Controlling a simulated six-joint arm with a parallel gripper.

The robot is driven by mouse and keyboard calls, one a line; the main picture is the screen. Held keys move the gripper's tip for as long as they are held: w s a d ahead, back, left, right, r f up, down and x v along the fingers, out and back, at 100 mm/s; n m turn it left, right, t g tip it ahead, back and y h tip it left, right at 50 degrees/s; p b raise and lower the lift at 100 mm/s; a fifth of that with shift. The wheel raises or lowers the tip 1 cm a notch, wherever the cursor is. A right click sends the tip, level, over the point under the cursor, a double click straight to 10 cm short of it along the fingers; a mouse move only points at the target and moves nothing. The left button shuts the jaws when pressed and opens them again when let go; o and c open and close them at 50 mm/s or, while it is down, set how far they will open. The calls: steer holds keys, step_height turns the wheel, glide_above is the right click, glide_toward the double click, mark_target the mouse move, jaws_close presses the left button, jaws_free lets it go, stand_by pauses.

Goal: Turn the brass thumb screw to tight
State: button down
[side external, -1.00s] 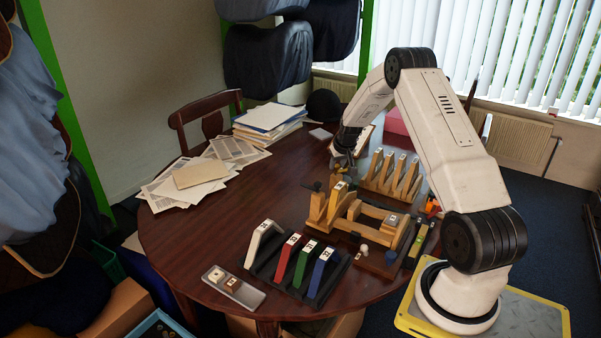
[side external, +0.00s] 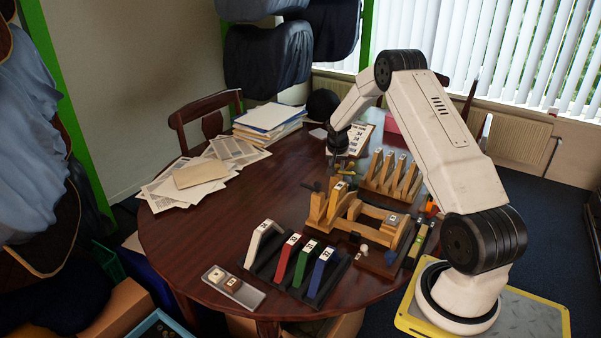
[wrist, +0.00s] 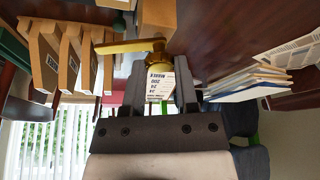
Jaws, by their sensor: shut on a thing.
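The brass thumb screw shows in the wrist view as a gold lever (wrist: 125,46) with a round hub, at the top of a wooden part (wrist: 157,17). My gripper (wrist: 160,64) has its two dark fingers on either side of the brass shank below the hub and is shut on it. In the side external view my gripper (side external: 334,164) points down just above the back end of the wooden fixture (side external: 343,207). The screw is too small and hidden there to read its angle.
A rack of wooden saddles (side external: 390,172) stands close on the right. White, red, green and blue saddles (side external: 290,262) stand at the front, beside a grey tray (side external: 234,287). A printed card (side external: 358,138) stands behind my gripper. The table's left middle is clear.

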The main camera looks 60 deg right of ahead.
steer(key=m+g, duration=0.1)
steer(key=m, duration=0.1)
steer(key=m+g, duration=0.1)
steer(key=m, duration=0.4)
steer(key=shift+w+g, duration=0.25)
steer(key=shift+g, duration=0.15)
steer(key=m+g, duration=0.1)
steer(key=m, duration=0.2)
steer(key=m+g+y, duration=0.1)
steer(key=m, duration=0.2)
steer(key=shift+w+m, duration=0.15)
steer(key=shift+m, duration=0.25)
steer(key=shift+c, duration=1.9)
jaws_free()
steer(key=shift+r, duration=0.1)
steer(key=v, duration=0.7)
steer(key=shift+w+r, duration=0.2)
steer(key=shift+r, duration=0.05)
steer(key=shift+a, duration=0.1)
